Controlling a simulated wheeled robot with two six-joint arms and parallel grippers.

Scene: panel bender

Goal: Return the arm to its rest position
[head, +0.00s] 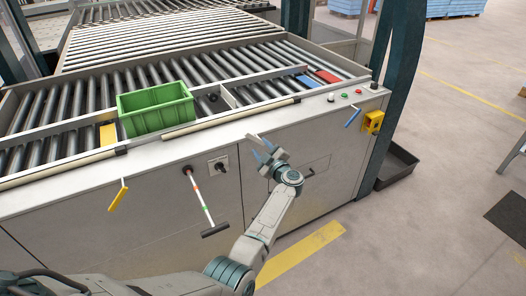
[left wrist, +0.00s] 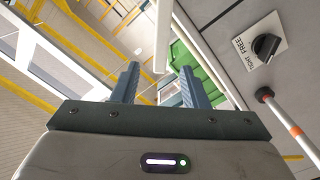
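My left arm reaches in from the bottom of the head view, toward the front panel of the roller machine (head: 100,225). My left gripper (head: 263,150) is in front of that panel's upper edge, right of a black rotary knob (head: 221,167). The knob (left wrist: 266,46) with a "TIGHT FREE" label shows at upper right there. My right gripper is not seen.
A green crate (head: 155,110) stands on the rollers. A yellow handle (head: 118,196), a blue handle (head: 352,117) and a yellow box (head: 373,122) are on the machine's front. A dark tray (head: 397,166) lies at the post. The floor to the right is mostly clear.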

